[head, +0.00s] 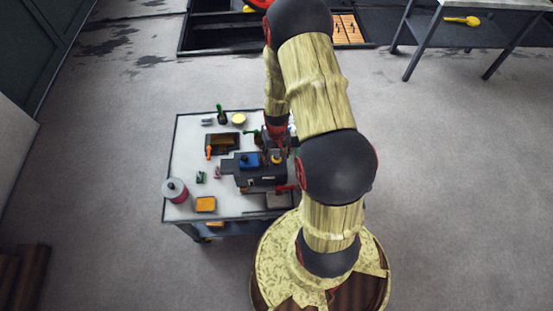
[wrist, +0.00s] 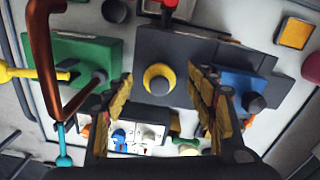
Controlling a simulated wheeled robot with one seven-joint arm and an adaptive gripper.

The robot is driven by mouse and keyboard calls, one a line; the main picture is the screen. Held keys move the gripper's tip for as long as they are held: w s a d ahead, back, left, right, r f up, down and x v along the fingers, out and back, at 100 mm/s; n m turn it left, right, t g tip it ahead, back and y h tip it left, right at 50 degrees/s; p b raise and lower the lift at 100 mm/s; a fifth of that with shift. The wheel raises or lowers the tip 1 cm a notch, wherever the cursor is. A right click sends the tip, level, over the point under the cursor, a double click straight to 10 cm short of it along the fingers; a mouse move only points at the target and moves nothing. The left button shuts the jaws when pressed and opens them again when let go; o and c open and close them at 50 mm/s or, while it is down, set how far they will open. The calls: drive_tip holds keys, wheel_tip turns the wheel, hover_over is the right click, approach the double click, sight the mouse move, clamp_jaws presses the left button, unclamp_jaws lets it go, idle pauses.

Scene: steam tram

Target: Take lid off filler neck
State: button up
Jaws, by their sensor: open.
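The dark grey steam tram (head: 262,180) stands on the white table top, its right end hidden behind my arm. In the wrist view, a round dark knob in a yellow ring (wrist: 159,78) sits on the tram's grey body (wrist: 205,50); it looks like the filler neck with its lid. A yellow round part shows on the tram in the head view (head: 276,158). My gripper (wrist: 161,80) is open, its yellow-padded fingers on either side of the ring in the picture, with nothing between them. I cannot tell its height above the lid.
A blue block (wrist: 238,85) and a green block (wrist: 75,60) with dark caps flank the ring. A copper-coloured bent bar (wrist: 42,60) crosses at left. The table (head: 187,140) also holds a red canister (head: 175,190), an orange box (head: 206,204) and a brown tray (head: 222,142).

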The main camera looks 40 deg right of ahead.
sight(276, 158)
drive_tip(key=shift+r, duration=0.1)
drive_tip(key=shift+c, duration=0.3)
drive_tip(key=c, duration=1)
drive_tip(key=shift+r, duration=0.55)
wheel_tip(276, 158, up, 2)
drive_tip(key=shift+w+r+p, duration=0.1)
drive_tip(key=shift+r+p, duration=0.05)
drive_tip(key=shift+p, duration=0.35)
drive_tip(key=s+a+r, duration=0.3)
drive_tip(key=s+a+r+p, duration=0.1)
drive_tip(key=s+a+r, duration=0.1)
drive_tip(key=a+r, duration=0.1)
drive_tip(key=s+a+r+p, duration=0.1)
drive_tip(key=s+a+r, duration=0.2)
drive_tip(key=a, duration=0.2)
drive_tip(key=shift+s+a+r, duration=0.15)
drive_tip(key=shift+s+r, duration=0.1)
drive_tip(key=shift+s, duration=0.1)
